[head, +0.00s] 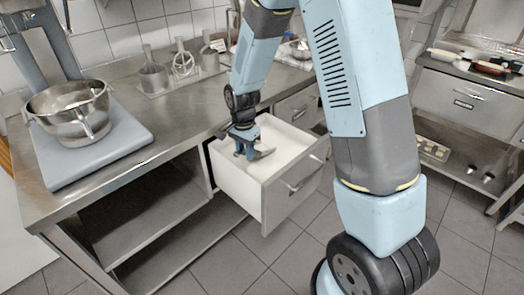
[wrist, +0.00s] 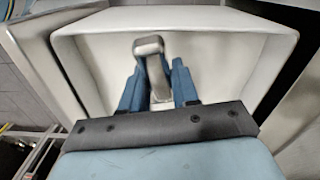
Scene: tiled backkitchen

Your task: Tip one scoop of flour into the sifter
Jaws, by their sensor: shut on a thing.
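The open drawer (head: 291,202) under the worktop holds a white, flour-like fill (head: 232,165). My gripper (head: 244,153) is down inside the drawer, pointing downward. It is shut on a grey scoop (head: 263,154), whose body shows close to the white surface.
A rack (head: 180,86) of upright metal utensils stands at the back of the steel worktop (head: 130,108). Open shelves (head: 140,205) lie left of the drawer. Another counter (head: 470,82) with items is at the right. The tiled floor ahead is clear.

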